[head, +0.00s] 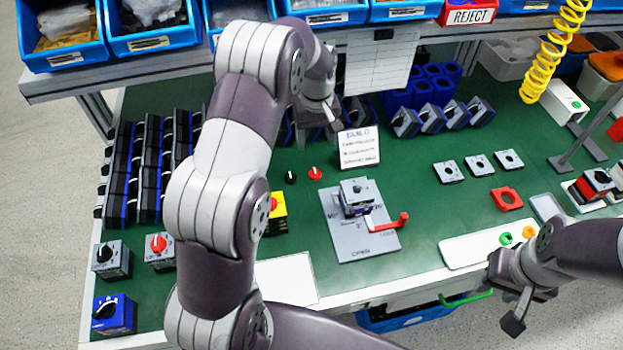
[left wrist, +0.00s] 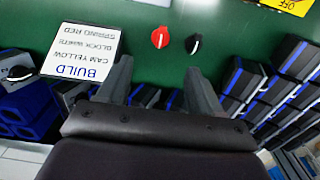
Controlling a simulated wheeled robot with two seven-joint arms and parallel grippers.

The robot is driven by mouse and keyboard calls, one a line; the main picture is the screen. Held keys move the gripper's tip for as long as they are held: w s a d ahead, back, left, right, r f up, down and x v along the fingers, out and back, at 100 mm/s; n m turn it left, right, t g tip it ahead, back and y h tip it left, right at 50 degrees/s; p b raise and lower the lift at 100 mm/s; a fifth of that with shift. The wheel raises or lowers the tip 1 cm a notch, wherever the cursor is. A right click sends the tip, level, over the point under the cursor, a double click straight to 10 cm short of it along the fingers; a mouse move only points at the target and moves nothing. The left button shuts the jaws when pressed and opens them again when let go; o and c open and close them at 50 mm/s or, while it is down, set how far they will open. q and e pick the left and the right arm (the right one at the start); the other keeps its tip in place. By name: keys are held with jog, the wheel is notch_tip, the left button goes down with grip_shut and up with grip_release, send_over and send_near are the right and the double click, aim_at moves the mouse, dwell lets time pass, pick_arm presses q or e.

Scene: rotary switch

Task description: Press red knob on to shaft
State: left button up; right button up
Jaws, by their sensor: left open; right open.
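The loose red knob (head: 315,173) lies on the green bench, left of the fixture; it also shows in the left wrist view (left wrist: 160,38). A grey switch body (head: 354,199) sits upright on the grey fixture plate (head: 347,238), its small shaft (head: 357,187) on top. My left gripper (head: 332,122) is above the back of the bench, behind the red knob and partly hidden by its arm. Its two fingers (left wrist: 160,88) are apart and empty, with the red knob beyond them. My right gripper (head: 508,292) is open and empty near the front right edge.
A black knob (head: 291,177) lies close beside the red one. A BUILD card (head: 358,148) stands behind the fixture. A red crank handle (head: 388,222) sticks out at the fixture's right. Dark switch blocks (head: 150,165) stand at left.

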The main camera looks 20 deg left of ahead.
aim_at(315, 171)
pick_arm(q)
notch_tip(315, 171, down, 11)
jog(key=shift+s+f+p, duration=0.15)
jog(key=shift+f+p, duration=0.05)
jog(key=shift+p, duration=0.4)
jog(key=shift+f, duration=0.15)
jog(key=c, duration=1.1)
